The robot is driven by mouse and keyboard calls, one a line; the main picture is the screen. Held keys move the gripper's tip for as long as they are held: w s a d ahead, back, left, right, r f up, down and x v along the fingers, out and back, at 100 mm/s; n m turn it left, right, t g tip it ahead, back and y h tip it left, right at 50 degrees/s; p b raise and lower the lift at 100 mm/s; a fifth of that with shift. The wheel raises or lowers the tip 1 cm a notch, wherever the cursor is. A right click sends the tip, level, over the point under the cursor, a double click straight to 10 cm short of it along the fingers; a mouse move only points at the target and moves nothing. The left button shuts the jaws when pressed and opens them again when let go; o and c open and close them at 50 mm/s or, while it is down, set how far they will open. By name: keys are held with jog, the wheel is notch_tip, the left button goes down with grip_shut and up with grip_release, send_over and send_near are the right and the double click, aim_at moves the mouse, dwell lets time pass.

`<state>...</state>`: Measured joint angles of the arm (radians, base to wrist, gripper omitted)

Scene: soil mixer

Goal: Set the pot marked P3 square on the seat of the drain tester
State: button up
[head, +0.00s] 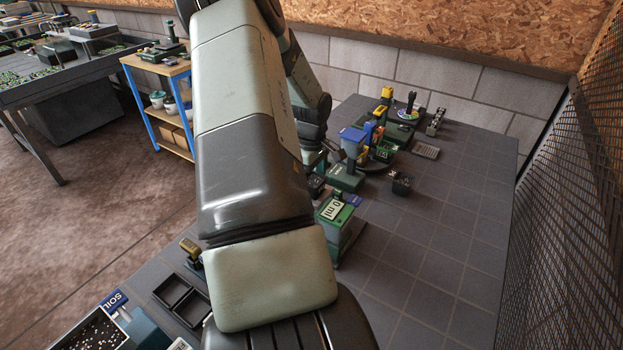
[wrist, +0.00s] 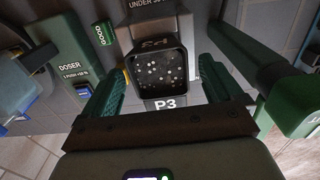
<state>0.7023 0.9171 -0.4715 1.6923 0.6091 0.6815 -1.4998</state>
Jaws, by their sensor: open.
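In the wrist view, the pot marked P3 (wrist: 159,73) is a square black pot holding dark soil with pale specks. A white P3 mark shows at its near side. My gripper (wrist: 160,80) is open, with one green finger to the left of the pot and one to the right. A gap shows on the left; I cannot tell whether the right finger touches. A grey surface with lettering starting "UNDER" (wrist: 150,5) lies just beyond the pot. In the head view my arm hides my gripper and the pot. I cannot make out the drain tester's seat for certain.
In the wrist view, a green box marked DOSER (wrist: 75,65) stands left and a green body (wrist: 300,105) stands right. The head view shows a green box reading 0 ml (head: 335,211), a small black pot (head: 401,184) and black trays (head: 182,298). The right tabletop is clear.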

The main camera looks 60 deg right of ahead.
aim_at(312, 181)
notch_tip(312, 181, up, 12)
jog(key=shift+f, duration=0.2)
dwell(0.4)
dwell(0.5)
jog(key=w+a+r+t, duration=0.1)
jog(key=w+a+r, duration=0.3)
jog(key=a+r, duration=0.55)
jog(key=w+a+r+t, duration=0.2)
jog(key=w+a+r, duration=0.3)
jog(key=a, duration=0.8)
jog(key=s+a+r+t, duration=0.1)
jog(key=s+a+r, duration=0.2)
jog(key=s+a, duration=0.4)
jog(key=s+a+r+t, duration=0.1)
jog(key=s+a+r, duration=0.3)
jog(key=s+a, duration=0.4)
jog(key=a, duration=0.7)
jog(key=shift+s+t, duration=0.15)
jog(key=shift+t, duration=0.15)
